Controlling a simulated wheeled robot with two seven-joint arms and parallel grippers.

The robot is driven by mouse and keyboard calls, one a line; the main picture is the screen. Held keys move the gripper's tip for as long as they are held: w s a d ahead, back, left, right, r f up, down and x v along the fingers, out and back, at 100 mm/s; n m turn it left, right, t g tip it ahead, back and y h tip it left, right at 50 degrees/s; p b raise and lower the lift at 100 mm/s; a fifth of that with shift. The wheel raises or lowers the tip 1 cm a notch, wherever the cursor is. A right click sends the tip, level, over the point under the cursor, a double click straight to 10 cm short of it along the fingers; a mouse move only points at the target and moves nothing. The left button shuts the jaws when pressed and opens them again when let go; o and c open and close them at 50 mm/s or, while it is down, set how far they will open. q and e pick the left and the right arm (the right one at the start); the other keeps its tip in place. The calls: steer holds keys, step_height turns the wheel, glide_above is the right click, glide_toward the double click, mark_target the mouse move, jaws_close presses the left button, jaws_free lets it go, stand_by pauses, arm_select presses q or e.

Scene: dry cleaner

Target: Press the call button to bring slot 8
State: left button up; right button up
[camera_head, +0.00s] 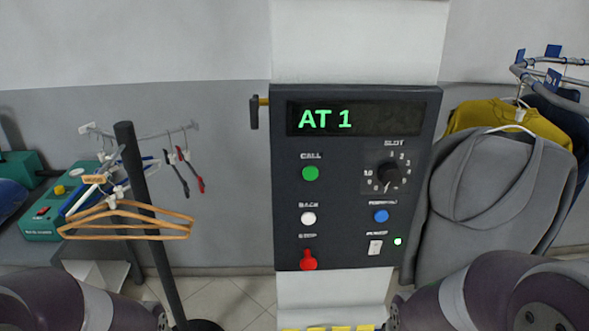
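A dark control panel (345,225) stands upright in the middle of the view. Its display (375,119) reads "AT 1" in green. The round green call button (310,173) is at the left, under the label CALL. The black slot dial (388,173) is at the right, under the label SLOT. Its pale mark seems to sit near the lower side, but the number it points to is too small to tell. Parts of my two arms show at the lower left and lower right corners. Neither gripper shows, and nothing covers the panel's face.
The panel also has a white button (308,218), a red stop control (308,260), a blue button (381,216) and a white switch (375,247) beside a lit green lamp (398,241). Hangers (125,220) hang on a stand at left; garments (500,200) hang on a rail at right.

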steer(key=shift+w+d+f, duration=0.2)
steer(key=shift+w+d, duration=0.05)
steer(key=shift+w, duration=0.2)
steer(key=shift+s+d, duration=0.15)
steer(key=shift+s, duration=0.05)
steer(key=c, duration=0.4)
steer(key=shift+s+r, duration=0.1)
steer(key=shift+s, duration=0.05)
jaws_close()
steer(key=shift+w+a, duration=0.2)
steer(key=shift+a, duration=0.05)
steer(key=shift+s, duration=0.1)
